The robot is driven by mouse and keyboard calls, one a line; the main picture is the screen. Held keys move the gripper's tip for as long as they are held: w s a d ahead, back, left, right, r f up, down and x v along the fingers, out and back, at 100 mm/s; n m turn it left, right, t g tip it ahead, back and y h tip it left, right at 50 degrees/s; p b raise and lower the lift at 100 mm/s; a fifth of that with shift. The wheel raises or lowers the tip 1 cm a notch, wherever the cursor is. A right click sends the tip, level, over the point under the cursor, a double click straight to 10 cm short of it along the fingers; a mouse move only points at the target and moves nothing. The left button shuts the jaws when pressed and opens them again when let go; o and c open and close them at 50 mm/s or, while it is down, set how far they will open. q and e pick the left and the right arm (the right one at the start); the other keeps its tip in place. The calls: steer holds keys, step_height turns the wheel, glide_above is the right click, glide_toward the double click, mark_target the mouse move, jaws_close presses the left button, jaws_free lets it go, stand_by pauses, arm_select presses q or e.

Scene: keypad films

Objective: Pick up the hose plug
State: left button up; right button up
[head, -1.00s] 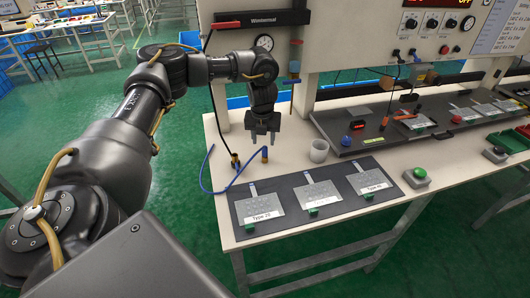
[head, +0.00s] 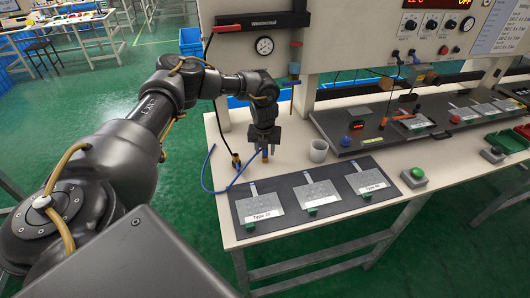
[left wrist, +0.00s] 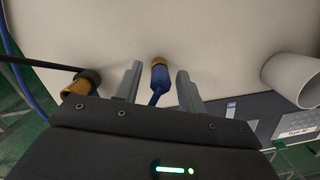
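The hose plug (left wrist: 159,75) is a blue cylinder with a brass end in the left wrist view. It sits between the two fingers of my left gripper (left wrist: 158,82), with a gap on each side. The fingers are open. In the head view my left gripper (head: 264,152) points down over the white table, and the hose plug (head: 265,157) is mostly hidden behind its fingers. A blue hose (head: 212,190) runs from the plug in a loop to the left. My right gripper is not in view.
A brass fitting on a black cable (head: 236,163) stands just left of the plug; it also shows in the left wrist view (left wrist: 80,83). A white cup (head: 318,151) stands to the right. A dark mat (head: 290,188) with several keypad films lies in front.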

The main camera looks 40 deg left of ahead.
arm_select(q)
jaws_close()
steer(key=shift+w+r, duration=0.1)
steer(key=shift+r, duration=0.45)
steer(key=s+d+r+b, duration=0.1)
steer(key=s+r, duration=1.1)
steer(key=s, duration=0.2)
steer(key=shift+d, duration=0.3)
steer(key=w+a+p, duration=0.1)
steer(key=w+a, duration=0.4)
steer(key=a, duration=0.3)
